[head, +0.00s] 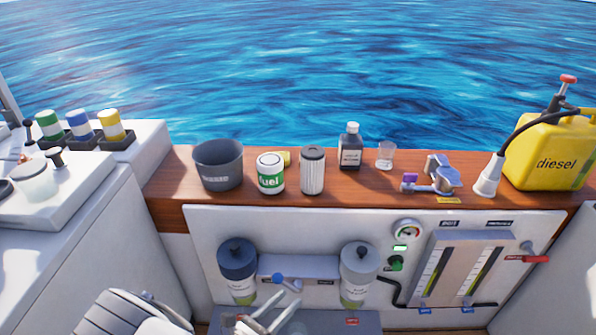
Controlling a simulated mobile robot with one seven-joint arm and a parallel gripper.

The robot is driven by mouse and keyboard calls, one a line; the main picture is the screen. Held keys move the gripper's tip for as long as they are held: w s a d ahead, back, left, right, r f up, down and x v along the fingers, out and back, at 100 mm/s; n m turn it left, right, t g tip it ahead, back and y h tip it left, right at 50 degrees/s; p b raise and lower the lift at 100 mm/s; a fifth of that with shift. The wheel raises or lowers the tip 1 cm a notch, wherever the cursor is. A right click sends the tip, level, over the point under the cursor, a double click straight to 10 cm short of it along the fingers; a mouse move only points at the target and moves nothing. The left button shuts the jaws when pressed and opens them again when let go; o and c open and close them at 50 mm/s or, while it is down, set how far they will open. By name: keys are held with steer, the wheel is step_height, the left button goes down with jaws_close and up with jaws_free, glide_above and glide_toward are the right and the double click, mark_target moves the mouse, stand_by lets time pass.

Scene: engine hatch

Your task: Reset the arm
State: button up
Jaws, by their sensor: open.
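What looks like my gripper (283,308) shows at the bottom edge, a little left of centre, with pale fingers pointing up and to the right. It is open, and I see nothing between the fingers. It appears in front of the lower part of the white panel (210,222), below a small blue-handled valve (279,278).
A dark filter bowl (238,259) and a grey one (359,260) hang on the panel.

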steer(key=s+d+r+m+g+y, duration=0.1)
steer(key=d+r+m+g, duration=0.55)
steer(key=r+m, duration=0.25)
steer(key=s+d+r+m+g+y, duration=0.1)
steer(key=s+d+r+m+g, duration=0.1)
steer(key=d+r+m+g, duration=0.6)
steer(key=s+d+r+m+t+y, duration=0.25)
steer(key=s+r+m+y, duration=0.25)
steer(key=r+m, duration=0.3)
steer(key=s+d+r+m+t+y, duration=0.1)
steer(key=s+r+m+t+y, duration=0.4)
steer(key=r, duration=0.5)
step_height(320, 180, up, 16)
steer(key=m+g+p, duration=0.1)
steer(key=p, duration=1.5)
steer(key=shift+a+r+h+p, duration=0.25)
steer(key=shift+a+h+p, duration=0.05)
steer(key=shift+p, duration=0.1)
steer(key=shift+s+d+m, duration=0.1)
steer(key=shift+d+m, duration=0.05)
steer(key=shift+m, duration=0.15)
